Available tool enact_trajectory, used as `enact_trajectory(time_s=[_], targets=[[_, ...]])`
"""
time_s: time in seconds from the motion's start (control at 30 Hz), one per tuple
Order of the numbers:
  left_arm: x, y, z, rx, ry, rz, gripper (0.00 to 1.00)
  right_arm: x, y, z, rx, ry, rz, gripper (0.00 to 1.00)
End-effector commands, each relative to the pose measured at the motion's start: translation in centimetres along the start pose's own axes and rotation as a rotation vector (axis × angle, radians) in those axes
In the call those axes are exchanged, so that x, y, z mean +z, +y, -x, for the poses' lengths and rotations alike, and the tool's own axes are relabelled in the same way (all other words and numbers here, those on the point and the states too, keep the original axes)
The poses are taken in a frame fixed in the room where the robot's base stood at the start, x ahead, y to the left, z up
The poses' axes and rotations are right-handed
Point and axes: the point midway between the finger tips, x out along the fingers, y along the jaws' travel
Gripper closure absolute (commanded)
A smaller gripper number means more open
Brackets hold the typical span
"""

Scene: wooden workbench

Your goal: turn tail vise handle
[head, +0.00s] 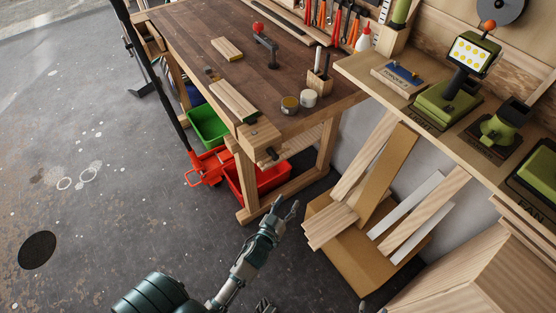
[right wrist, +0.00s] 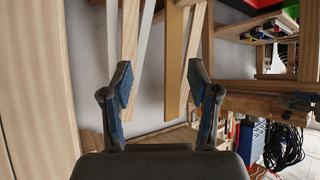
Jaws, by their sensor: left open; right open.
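The wooden workbench (head: 180,45) stands at the upper middle of the head view. The tail vise (head: 258,134) is the wooden block at its near end corner. Its dark handle (head: 269,155) sticks out of the end face, small in the picture. My left gripper (head: 287,208) is open and empty, in front of and lower in the picture than the handle, apart from it. My right gripper (right wrist: 161,82) is open in the right wrist view, with nothing between its fingers. I cannot make out the handle for certain in the right wrist view.
A red bin (head: 262,180) and a green bin (head: 208,126) sit under the bench. A cardboard box (head: 345,249) with long boards stands at the right, below a shelf (head: 400,100) with green tools. Floor (head: 110,190) is open at the left.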

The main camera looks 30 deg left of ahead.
Motion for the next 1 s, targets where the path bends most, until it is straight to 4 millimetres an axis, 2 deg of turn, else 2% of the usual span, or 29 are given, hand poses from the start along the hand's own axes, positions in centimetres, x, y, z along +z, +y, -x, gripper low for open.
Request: enact_trajectory(time_s=[0.03,0.13,0.2,0.3,0.4,0.53,0.67,0.77,1.0], targets=[[1.7,-0.8,0.3,-0.032,-0.025,-0.220,0.49,-1.3,-0.3,-0.5,-0.008,0.101,-0.003,0.40],[1.7,-2.5,1.2,-0.133,-0.030,-0.649,0.49,-5.7,-0.9,0.3,-0.021,0.317,-0.009,0.40],[0.7,-3.4,2.0,-0.218,-0.010,-0.908,0.49,-8.3,-1.2,1.3,-0.030,0.455,-0.014,0.40],[-1.3,-4.1,3.2,-0.341,0.034,-1.191,0.49,-11.2,-1.5,3.0,-0.038,0.616,-0.022,0.40],[-3.2,-4.2,4.5,-0.442,0.079,-1.368,0.49,-13.1,-1.6,4.5,-0.043,0.728,-0.027,0.40],[-4.7,-4.1,5.3,-0.514,0.113,-1.468,0.49,-14.3,-1.7,5.6,-0.046,0.794,-0.031,0.40],[-5.6,-4.3,4.5,-0.529,0.121,-1.484,0.49,-14.5,-1.6,5.8,-0.044,0.783,-0.029,0.40],[-6.5,-4.8,3.0,-0.530,0.123,-1.482,0.49,-14.1,-1.5,5.5,-0.042,0.742,-0.026,0.40],[-8.7,-6.2,-2.1,-0.529,0.123,-1.480,0.49,-12.7,-1.3,4.5,-0.035,0.618,-0.020,0.40]])
